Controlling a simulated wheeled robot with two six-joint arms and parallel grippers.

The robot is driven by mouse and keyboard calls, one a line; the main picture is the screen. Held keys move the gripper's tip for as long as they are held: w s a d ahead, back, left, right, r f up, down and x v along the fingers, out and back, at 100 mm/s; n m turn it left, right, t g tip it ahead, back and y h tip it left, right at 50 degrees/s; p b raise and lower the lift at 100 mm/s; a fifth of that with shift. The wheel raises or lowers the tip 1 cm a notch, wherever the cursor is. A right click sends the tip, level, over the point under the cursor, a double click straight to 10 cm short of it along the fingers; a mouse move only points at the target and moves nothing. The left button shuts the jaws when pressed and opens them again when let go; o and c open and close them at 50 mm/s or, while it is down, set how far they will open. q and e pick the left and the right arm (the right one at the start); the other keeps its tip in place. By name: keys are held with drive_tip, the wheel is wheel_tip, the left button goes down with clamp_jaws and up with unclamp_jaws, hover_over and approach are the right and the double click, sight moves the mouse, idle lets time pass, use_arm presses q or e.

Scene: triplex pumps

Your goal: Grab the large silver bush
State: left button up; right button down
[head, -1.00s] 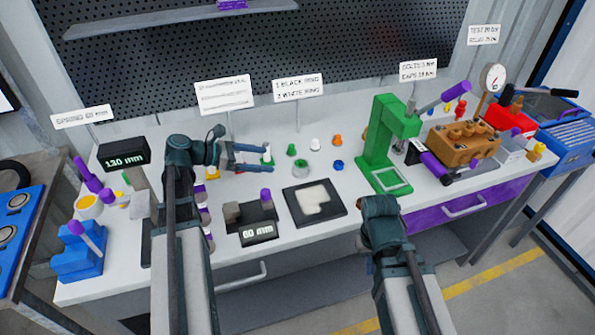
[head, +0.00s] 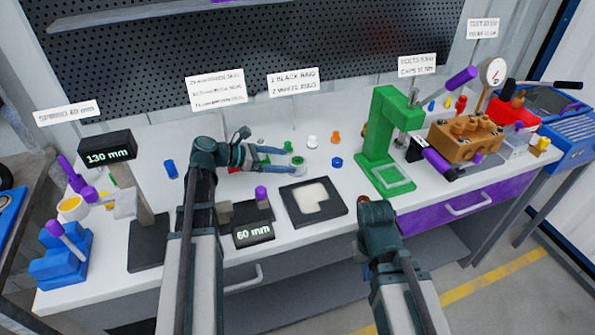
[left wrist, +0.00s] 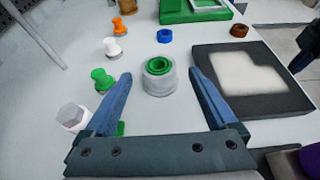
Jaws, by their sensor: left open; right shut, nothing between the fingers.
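The large silver bush (left wrist: 158,82) is a short, wide silver cylinder with a green ring (left wrist: 159,64) in its top. It stands upright on the white bench. In the left wrist view it lies between and just beyond the tips of my left gripper (left wrist: 161,76), which is open with nothing held. In the head view the bush (head: 299,167) is at the fingertips of my left gripper (head: 292,160), partly hidden by them. My right arm's end shows low at the bench's front edge; its fingers are not visible.
A black tray with a pale inset (head: 336,214) lies just right of the bush. A green piece (left wrist: 101,78) and a white piece (left wrist: 112,46) stand left of it, with a blue ring (left wrist: 165,36) behind. A green press (head: 375,145) stands further right.

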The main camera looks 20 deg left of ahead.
sight(295, 161)
use_arm(q)
drive_tip(key=shift+b+x, duration=0.95)
drive_tip(key=shift+x, duration=1.45)
drive_tip(key=shift+w+d, duration=0.15)
drive_tip(key=shift+w, duration=0.2)
clamp_jaws()
